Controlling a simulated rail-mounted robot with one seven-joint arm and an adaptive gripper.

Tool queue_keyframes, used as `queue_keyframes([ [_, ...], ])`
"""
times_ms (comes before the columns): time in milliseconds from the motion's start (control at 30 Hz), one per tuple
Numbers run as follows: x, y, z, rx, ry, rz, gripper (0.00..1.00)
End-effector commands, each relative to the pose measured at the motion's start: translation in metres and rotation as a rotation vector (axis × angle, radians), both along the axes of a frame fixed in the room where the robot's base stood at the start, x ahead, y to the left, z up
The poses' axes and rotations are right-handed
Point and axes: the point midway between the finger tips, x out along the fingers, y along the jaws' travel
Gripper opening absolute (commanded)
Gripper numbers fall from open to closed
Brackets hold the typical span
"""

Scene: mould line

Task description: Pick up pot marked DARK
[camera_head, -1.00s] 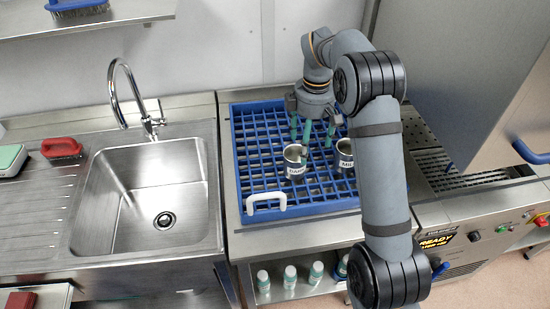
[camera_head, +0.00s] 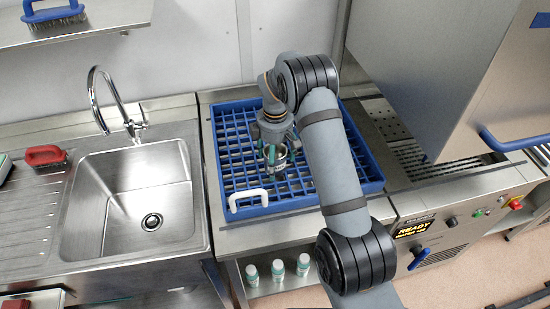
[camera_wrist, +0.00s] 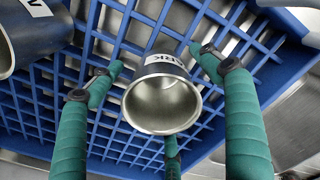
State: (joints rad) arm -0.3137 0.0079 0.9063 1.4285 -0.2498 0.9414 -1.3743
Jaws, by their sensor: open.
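A metal pot (camera_wrist: 161,102) with a white label, of which the last letters "RK" show, stands in the blue crate (camera_wrist: 275,75) in the wrist view. My gripper (camera_wrist: 160,88) is open, with its green fingers spread around this pot and gaps beside it. In the head view, my gripper (camera_head: 275,158) is low over the crate (camera_head: 225,165), and the pot (camera_head: 279,160) is partly hidden by the fingers. A second labelled pot (camera_wrist: 30,35) is cut off at the upper left of the wrist view. I cannot read its label fully.
A steel sink (camera_head: 135,200) with a tap (camera_head: 105,100) is to the left. White bottles (camera_head: 278,270) stand on a shelf below. A machine with a "READY" display (camera_head: 412,228) is to the right.

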Motion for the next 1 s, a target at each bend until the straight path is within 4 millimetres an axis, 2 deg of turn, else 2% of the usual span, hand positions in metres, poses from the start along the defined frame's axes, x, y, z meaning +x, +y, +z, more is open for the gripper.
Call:
queue_keyframes([
  [267,-0.0013,0.0002,-0.0040,0.001,0.000,0.000,0.78],
  [1000,-0.0013,0.0000,-0.0036,0.000,0.000,0.001,0.35],
])
